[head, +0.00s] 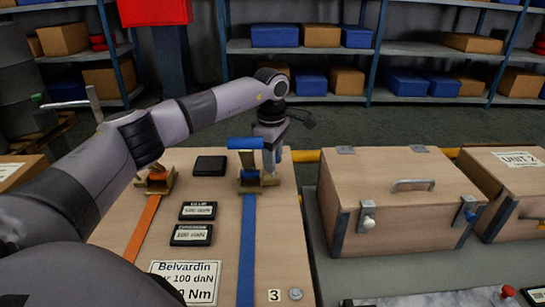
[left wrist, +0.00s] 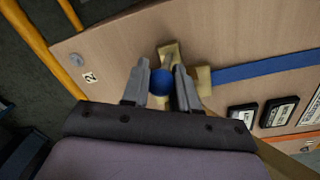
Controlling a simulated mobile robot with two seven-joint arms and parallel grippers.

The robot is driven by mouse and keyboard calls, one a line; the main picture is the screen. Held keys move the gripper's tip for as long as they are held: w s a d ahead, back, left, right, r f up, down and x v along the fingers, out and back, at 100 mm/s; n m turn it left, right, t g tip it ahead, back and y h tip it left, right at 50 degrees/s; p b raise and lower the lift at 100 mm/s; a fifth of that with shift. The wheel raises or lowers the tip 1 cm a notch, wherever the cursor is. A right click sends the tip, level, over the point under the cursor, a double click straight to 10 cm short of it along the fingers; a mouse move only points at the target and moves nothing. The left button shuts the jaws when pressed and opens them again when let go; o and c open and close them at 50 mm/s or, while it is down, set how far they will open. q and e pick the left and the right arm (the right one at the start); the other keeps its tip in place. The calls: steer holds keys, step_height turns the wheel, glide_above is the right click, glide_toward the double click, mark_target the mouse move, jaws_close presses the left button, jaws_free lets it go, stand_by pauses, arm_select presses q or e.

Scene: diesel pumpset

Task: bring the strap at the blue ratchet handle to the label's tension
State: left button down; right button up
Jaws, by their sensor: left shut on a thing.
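The blue ratchet handle (head: 246,143) lies across the top of a brass ratchet (head: 252,180) on the wooden lid. The blue strap (head: 247,245) runs from the ratchet toward me. My left gripper (head: 271,158) is at the handle's right end. In the left wrist view, its fingers (left wrist: 161,72) are shut on the round blue handle (left wrist: 160,88), with the ratchet (left wrist: 172,54) behind. Two black displays (head: 198,211) (head: 191,235) seem to show daN values, too small to read surely. My right gripper is not in view.
An orange strap (head: 143,238) with its own ratchet (head: 157,180) lies to the left. A black pad (head: 209,165) sits between the ratchets. A latched wooden crate (head: 400,195) stands close on the right. Shelves (head: 400,48) fill the back.

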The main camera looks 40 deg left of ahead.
arm_select(q)
steer(key=shift+s+r+t, duration=0.1)
steer(key=shift+s+t, duration=0.05)
steer(key=shift+t, duration=0.15)
steer(key=shift+d+y, duration=0.2)
steer(key=shift+y, duration=0.1)
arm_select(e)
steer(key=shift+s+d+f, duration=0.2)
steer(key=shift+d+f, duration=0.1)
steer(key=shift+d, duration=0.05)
arm_select(q)
steer(key=c, duration=0.9)
jaws_free()
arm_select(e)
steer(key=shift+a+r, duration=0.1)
